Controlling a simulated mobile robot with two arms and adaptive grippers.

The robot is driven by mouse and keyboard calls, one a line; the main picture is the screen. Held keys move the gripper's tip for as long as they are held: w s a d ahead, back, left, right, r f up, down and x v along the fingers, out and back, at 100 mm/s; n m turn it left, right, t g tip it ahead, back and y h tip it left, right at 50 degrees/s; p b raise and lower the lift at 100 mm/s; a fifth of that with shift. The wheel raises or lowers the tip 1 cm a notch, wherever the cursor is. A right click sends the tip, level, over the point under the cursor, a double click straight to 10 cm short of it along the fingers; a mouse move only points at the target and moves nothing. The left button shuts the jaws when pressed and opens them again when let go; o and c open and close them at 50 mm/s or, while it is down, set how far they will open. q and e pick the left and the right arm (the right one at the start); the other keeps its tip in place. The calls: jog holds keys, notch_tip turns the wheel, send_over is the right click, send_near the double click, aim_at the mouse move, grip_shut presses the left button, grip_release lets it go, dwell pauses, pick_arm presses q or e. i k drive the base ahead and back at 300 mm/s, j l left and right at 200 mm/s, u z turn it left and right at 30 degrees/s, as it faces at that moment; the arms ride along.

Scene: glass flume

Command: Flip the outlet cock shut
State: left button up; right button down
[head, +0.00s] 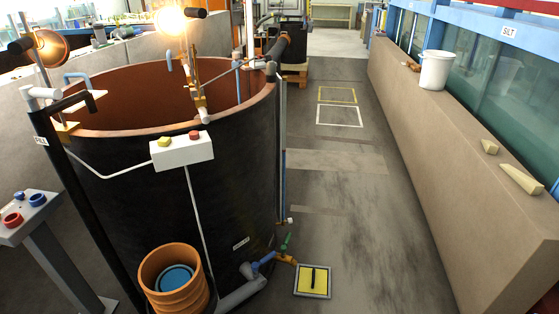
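The outlet cock (287,258) sits low on the right side of the big dark tank, near the floor. It has a brass-coloured body and a small green lever (287,241) that stands up at a slight tilt. A blue fitting (263,261) joins it to a grey pipe at the tank's foot. The lever is small in this view, so I cannot tell for sure whether the cock is open or shut. Neither of my grippers shows in the head view.
The dark tank (150,210) with a brown rim fills the left. An orange ribbed pot (178,292) stands before it. A yellow square plate (313,280) lies on the floor beside the cock. Clear grey floor (370,220) runs between the tank and a low wall (430,140).

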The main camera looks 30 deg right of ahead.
aim_at(255, 267)
jog(key=i+l+u, duration=0.1)
jog(key=l, duration=0.4)
jog(key=i+l+u, duration=0.1)
jog(key=i+l, duration=0.15)
jog(key=l, duration=0.25)
jog(key=i+l+u, duration=0.1)
jog(key=l, duration=0.4)
jog(key=i+l+u, duration=0.1)
jog(key=l, duration=0.4)
jog(key=i+l+u, duration=0.1)
jog(key=i+l, duration=0.15)
jog(key=l, duration=0.3)
jog(key=i+l+u, duration=0.1)
jog(key=l, duration=0.45)
jog(key=l+u, duration=0.1)
jog(key=l, duration=0.45)
jog(key=i, duration=0.05)
